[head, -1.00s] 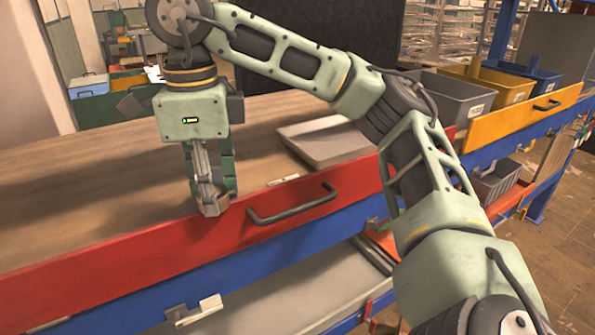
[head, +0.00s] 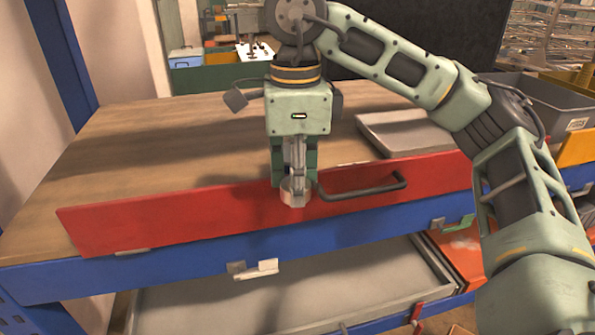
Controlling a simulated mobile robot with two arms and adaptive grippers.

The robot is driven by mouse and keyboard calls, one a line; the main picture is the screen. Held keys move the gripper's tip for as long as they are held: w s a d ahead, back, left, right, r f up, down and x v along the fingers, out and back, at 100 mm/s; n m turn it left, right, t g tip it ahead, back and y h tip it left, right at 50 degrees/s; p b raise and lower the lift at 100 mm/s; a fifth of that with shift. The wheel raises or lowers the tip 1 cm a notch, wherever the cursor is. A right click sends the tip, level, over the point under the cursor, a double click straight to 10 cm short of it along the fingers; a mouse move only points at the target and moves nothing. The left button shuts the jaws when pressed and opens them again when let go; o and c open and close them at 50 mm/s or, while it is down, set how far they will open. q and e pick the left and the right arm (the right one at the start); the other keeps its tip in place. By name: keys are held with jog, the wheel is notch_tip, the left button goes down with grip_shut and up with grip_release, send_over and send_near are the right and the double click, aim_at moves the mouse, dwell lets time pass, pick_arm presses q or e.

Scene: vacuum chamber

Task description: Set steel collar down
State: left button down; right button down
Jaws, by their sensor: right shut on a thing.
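The steel collar (head: 297,193) shows as a small pale metal ring at the tips of my right gripper (head: 294,180). The right gripper points straight down and is shut on the collar, and its fingers hide part of it. In the picture the collar overlaps the red front panel of the wooden worktop, just left of the dark handle. I cannot tell how high it is above the wood or whether it touches anything. My left gripper is not in view.
The wooden worktop (head: 150,150) is bare on the left. A shallow grey tray (head: 410,131) lies on its right part. The red front panel (head: 150,222) with its dark handle (head: 365,190) runs along the front edge. An open grey drawer (head: 220,305) is below.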

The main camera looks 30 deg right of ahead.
jog(key=s+a+f+n, duration=0.1)
jog(key=a+f+n, duration=0.1)
jog(key=f+n, duration=0.6)
jog(key=s+a+f+n, duration=0.1)
jog(key=a+f+n, duration=0.1)
jog(key=f+n, duration=0.6)
jog(key=n, duration=0.7)
jog(key=shift+s+a, duration=0.2)
jog(key=shift+a, duration=0.1)
jog(key=shift+d, duration=0.1)
